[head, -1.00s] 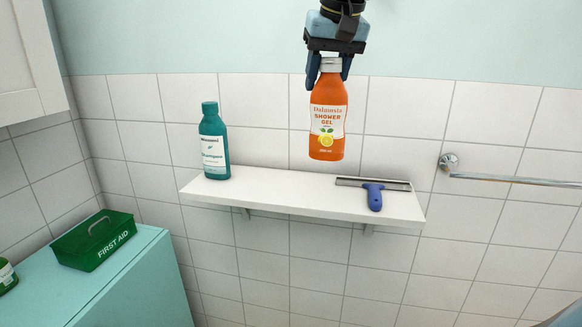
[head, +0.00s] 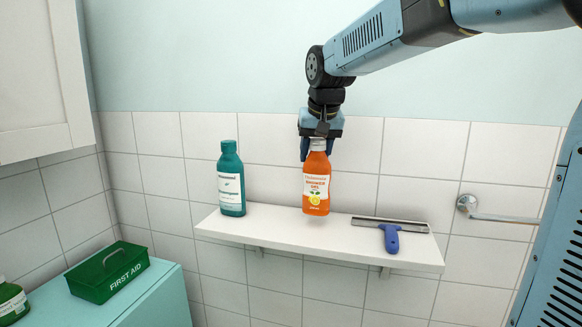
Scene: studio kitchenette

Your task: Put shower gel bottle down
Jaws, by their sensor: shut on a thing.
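The orange shower gel bottle (head: 316,186) is upright, with a white label showing a lemon. My gripper (head: 318,150) points down from above and is shut on the bottle at its white cap. The bottle's base is at the white wall shelf (head: 290,234), near its middle; I cannot tell for certain whether it touches the shelf top. The bottle stands between a teal bottle and a squeegee, apart from both.
The teal bottle (head: 231,180) stands on the shelf's left part. A blue-handled squeegee (head: 391,238) lies on the right part. A towel rail (head: 500,217) is on the wall at right. A green first aid box (head: 108,272) sits on a teal cabinet (head: 160,300) at lower left.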

